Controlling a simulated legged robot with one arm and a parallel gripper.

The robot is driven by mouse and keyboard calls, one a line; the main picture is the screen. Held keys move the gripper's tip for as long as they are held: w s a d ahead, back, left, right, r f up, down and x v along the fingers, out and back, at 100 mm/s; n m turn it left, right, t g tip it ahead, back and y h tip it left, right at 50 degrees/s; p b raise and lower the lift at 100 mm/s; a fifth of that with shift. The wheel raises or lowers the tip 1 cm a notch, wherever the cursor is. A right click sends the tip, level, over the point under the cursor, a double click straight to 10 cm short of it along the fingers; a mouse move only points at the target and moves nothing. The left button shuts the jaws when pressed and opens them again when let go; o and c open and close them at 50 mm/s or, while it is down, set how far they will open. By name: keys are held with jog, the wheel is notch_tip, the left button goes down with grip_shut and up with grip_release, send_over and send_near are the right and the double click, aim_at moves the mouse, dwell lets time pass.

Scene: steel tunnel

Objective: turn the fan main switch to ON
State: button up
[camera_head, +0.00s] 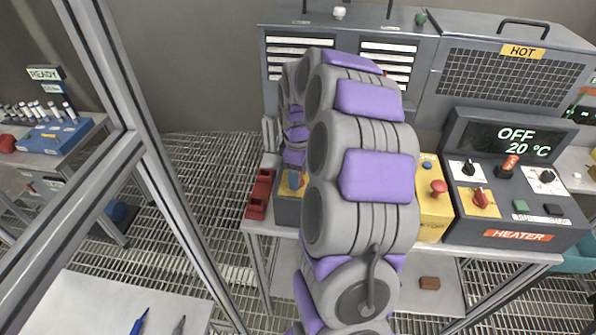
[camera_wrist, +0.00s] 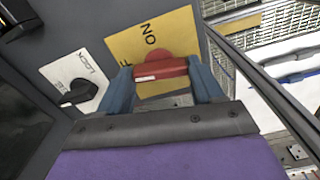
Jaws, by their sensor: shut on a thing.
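The fan main switch is a red handle (camera_wrist: 160,73) on a yellow plate (camera_wrist: 177,28) in the wrist view. The plate shows "ON" above the handle, and an "F" from another label at its left, partly covered. The handle lies nearly crosswise in the picture, with a white mark on its left half. My gripper (camera_wrist: 160,68) has blue fingers, one at each end of the handle, and is shut on it. In the head view, my arm hides most of the switch box; a bit of its yellow plate (camera_head: 285,188) shows beside my gripper (camera_head: 297,179).
A black lock knob (camera_wrist: 80,92) on a white plate sits left of the switch. In the head view, a heater panel (camera_head: 515,200) reading OFF and 20 °C stands right of my arm, near a yellow box with a red button (camera_head: 438,187).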

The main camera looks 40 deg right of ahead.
jog(key=m+p, duration=0.1)
jog(key=m, duration=0.2)
jog(key=shift+r+m, duration=0.1)
jog(key=shift+m, duration=0.2)
jog(key=m+p, duration=0.1)
jog(key=m, duration=0.3)
jog(key=shift+w, duration=0.1)
jog(key=m+p, duration=0.1)
jog(key=m, duration=0.3)
jog(key=shift+m, duration=0.4)
jog(key=shift+m+p, duration=0.6)
jog(key=shift+m, duration=1.4)
jog(key=o, duration=1.1)
jog(key=shift+c, duration=0.2)
